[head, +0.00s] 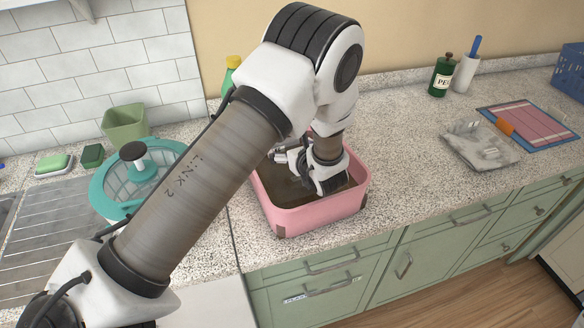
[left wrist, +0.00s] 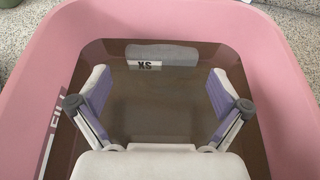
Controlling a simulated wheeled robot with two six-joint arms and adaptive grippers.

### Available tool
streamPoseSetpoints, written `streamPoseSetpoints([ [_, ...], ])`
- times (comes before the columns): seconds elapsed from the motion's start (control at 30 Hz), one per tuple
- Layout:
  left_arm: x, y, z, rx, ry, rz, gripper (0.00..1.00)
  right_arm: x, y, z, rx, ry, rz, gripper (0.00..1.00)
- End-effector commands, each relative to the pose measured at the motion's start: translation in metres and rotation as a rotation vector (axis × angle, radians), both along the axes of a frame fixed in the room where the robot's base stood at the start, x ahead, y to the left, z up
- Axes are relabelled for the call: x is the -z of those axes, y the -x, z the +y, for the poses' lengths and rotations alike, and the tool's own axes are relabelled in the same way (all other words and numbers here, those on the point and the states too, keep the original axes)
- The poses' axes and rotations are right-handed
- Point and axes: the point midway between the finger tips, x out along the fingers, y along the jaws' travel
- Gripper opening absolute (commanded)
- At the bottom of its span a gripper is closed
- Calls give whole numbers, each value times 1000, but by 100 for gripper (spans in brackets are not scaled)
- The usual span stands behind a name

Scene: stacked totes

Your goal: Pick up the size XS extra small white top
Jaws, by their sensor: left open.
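A pink tote (head: 318,217) stands on the counter, and its rim (left wrist: 35,50) frames the left wrist view. Inside, a pale grey-white folded item (left wrist: 178,54) lies by the far wall in the left wrist view, with a white label reading XS (left wrist: 148,65). My left gripper (head: 322,186) reaches down into the tote. In the left wrist view its two purple-padded fingers (left wrist: 160,92) are spread wide with nothing between them, and the item is beyond the fingertips. My right gripper is not in view.
A teal-rimmed salad spinner (head: 125,185) stands left of the tote. A green bottle (head: 442,76), a clear bag (head: 478,145) and a pink-and-blue mat (head: 530,124) are on the right. The counter between tote and bag is clear. A yellow-capped bottle (head: 232,64) stands behind.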

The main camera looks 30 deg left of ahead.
Motion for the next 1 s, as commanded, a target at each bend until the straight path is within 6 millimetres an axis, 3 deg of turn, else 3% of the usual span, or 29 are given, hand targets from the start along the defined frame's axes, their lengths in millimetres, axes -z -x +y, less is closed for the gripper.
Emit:
streamPoseSetpoints([
  [0.23, 15, -22, 27, -5, 1, 2, 100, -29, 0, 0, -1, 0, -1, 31],
  [0.37, 24, -31, 40, -2, 0, 1, 100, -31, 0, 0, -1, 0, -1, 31],
  [0.57, 26, -33, 41, -1, -1, 1, 100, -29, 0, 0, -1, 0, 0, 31],
  [0.6, 26, -33, 41, -1, -1, 1, 93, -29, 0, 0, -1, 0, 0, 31],
  [0.7, 26, -32, 41, -1, -1, 1, 57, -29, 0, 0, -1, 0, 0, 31],
  [0.77, 26, -32, 41, -1, -1, 1, 39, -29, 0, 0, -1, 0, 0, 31],
  [1.0, 27, -32, 41, -1, 0, 2, 33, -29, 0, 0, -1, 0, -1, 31],
])
